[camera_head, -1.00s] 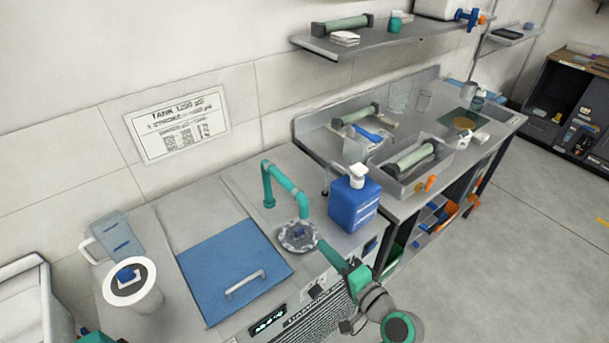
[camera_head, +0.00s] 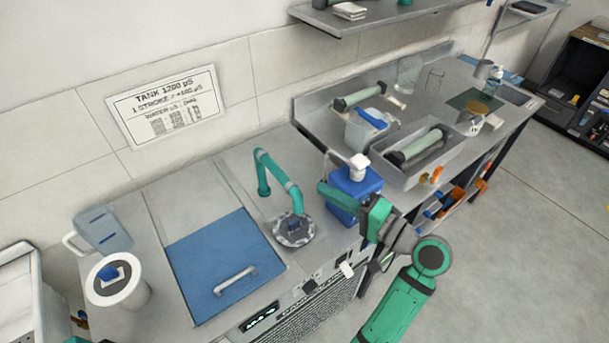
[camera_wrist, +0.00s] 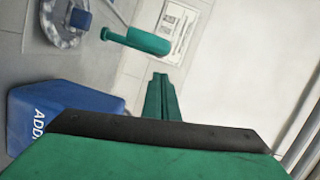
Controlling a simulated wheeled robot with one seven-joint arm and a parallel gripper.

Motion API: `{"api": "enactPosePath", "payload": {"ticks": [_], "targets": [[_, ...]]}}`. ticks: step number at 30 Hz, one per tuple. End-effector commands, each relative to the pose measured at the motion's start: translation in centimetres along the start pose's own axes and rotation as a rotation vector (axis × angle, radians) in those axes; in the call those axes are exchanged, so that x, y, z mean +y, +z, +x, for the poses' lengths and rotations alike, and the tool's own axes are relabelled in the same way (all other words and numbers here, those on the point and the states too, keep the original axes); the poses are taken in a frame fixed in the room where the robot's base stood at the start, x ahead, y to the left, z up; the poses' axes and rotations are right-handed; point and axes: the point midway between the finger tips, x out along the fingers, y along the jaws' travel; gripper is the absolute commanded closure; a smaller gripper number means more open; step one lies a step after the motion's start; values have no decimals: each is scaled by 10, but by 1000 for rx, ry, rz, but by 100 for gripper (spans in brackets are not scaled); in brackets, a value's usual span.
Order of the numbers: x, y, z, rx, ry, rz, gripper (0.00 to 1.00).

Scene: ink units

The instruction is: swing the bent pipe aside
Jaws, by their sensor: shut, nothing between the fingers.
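The bent pipe (camera_head: 278,174) is teal and arches over the grey counter beside the blue lid. One end stands on the counter. The other hangs over a round metal drain (camera_head: 310,236) with a blue piece at its middle. In the wrist view the pipe (camera_wrist: 148,42) shows end-on, ahead of the fingers and to the upper left. My gripper (camera_head: 324,188) is shut and empty, right of the pipe and apart from it, in front of the blue jug. In the wrist view its fingers (camera_wrist: 161,82) are together.
The blue jug (camera_head: 345,207) with a white pump top stands close right of the pipe, partly behind my gripper. The blue lid (camera_head: 215,255) with a handle lies left. A sink bench is beyond.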

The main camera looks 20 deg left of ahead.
Motion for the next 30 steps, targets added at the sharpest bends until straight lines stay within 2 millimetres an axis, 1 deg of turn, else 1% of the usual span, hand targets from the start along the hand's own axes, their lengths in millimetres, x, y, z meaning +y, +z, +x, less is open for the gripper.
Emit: {"api": "enactPosePath", "payload": {"ticks": [5,12,18,24,30], "targets": [[0,1,18,-4,0,0,100],[0,0,58,-1,1,0,100],[1,-2,82,5,2,0,100],[1,-1,96,3,2,0,100],[1,-1,98,3,2,0,100]]}}
